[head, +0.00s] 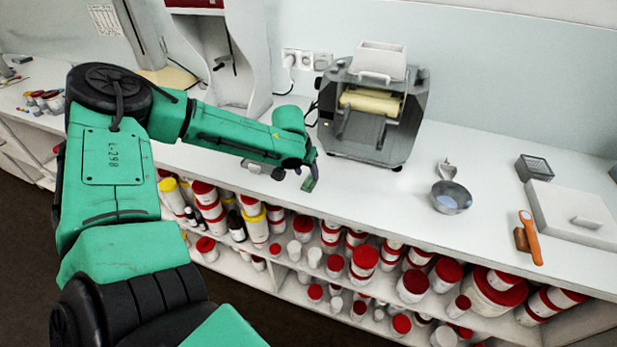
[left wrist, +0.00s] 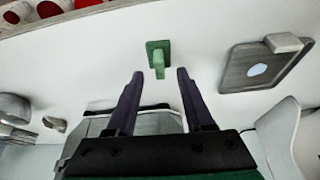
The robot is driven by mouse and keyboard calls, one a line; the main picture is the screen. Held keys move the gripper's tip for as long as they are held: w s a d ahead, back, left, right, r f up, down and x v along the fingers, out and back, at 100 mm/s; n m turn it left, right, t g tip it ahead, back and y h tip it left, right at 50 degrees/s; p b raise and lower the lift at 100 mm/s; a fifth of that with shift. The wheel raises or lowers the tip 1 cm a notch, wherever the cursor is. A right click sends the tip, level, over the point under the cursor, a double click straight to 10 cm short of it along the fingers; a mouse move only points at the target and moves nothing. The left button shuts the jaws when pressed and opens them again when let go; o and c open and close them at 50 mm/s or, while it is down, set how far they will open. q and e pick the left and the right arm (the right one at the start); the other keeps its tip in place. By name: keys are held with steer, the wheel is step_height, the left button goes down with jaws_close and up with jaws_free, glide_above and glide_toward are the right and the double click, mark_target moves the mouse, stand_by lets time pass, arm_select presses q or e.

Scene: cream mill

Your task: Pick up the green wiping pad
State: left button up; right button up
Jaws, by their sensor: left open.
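The green wiping pad (left wrist: 158,46) lies on the white counter in the left wrist view, a small square base with an upright handle. It is just beyond my left gripper's fingertips (left wrist: 160,73). The handle lines up with the gap between the two dark fingers, which are apart and empty. In the head view my left gripper (head: 305,176) hangs over the counter's front edge, left of the mill. A dark green piece at its tip there seems to be the pad (head: 310,184), partly hidden by the gripper. My right gripper is not in view.
The grey roller mill (head: 371,110) stands behind and right of the gripper. A metal bowl (head: 451,198), a scoop (head: 447,170) and an orange-handled tool (head: 531,238) are farther right. A square plate device (left wrist: 240,70) is beside the pad. Shelves of red-lidded jars are below the edge.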

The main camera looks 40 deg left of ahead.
mark_target(307, 178)
arm_select(q)
steer(key=x, duration=0.2)
steer(key=shift+w+f, duration=0.2)
jaws_close()
step_height(307, 178, up, 20)
steer(key=b, duration=0.1)
steer(key=shift+s, duration=0.1)
stand_by(0.3)
